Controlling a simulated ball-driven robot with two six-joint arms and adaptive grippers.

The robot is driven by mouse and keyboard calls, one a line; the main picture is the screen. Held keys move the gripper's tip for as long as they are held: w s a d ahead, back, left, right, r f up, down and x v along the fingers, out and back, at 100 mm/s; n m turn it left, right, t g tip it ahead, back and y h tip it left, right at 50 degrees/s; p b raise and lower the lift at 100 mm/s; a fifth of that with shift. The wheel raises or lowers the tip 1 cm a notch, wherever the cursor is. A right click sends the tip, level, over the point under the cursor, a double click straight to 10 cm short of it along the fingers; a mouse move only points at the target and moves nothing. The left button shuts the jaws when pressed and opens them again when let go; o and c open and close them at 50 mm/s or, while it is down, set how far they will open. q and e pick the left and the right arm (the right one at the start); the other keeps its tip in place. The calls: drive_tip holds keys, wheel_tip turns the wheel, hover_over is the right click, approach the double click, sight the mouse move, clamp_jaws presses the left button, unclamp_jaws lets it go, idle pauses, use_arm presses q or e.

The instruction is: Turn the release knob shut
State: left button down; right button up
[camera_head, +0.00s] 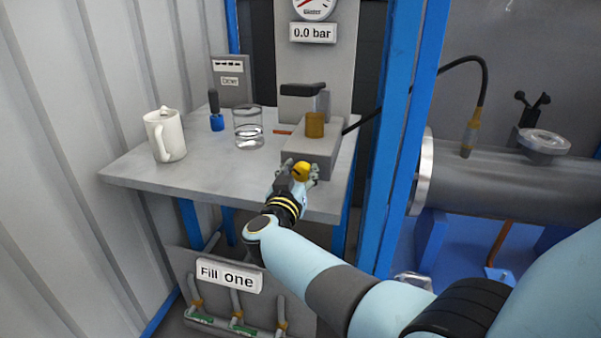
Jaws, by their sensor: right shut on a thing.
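The release knob (302,170) is small, round and yellow, at the front of a grey pump block (326,158) on the table. My right gripper (303,176) is at the block's front, its fingers around the knob and shut on it. The gripper and wrist hide the lower part of the knob and some of the block's front face. A gauge (313,8) above a plate reading "0.0 bar" (313,33) is at the top. My left gripper is not in view.
The grey table (225,172) holds a white jug (165,136), a glass of clear liquid (248,128) and a blue-based tool (216,118). An amber cylinder (315,124) stands on the block. A blue post (400,120) rises right of the table, beside a large grey pipe (500,185).

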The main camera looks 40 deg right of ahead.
drive_tip(key=shift+m, duration=0.9)
drive_tip(key=m, duration=0.3)
drive_tip(key=shift+s, duration=0.1)
drive_tip(key=m, duration=0.6)
drive_tip(key=shift+s+d+f, duration=0.1)
drive_tip(key=shift+d+f, duration=0.05)
drive_tip(key=shift+b, duration=0.3)
drive_tip(key=o, duration=1.2)
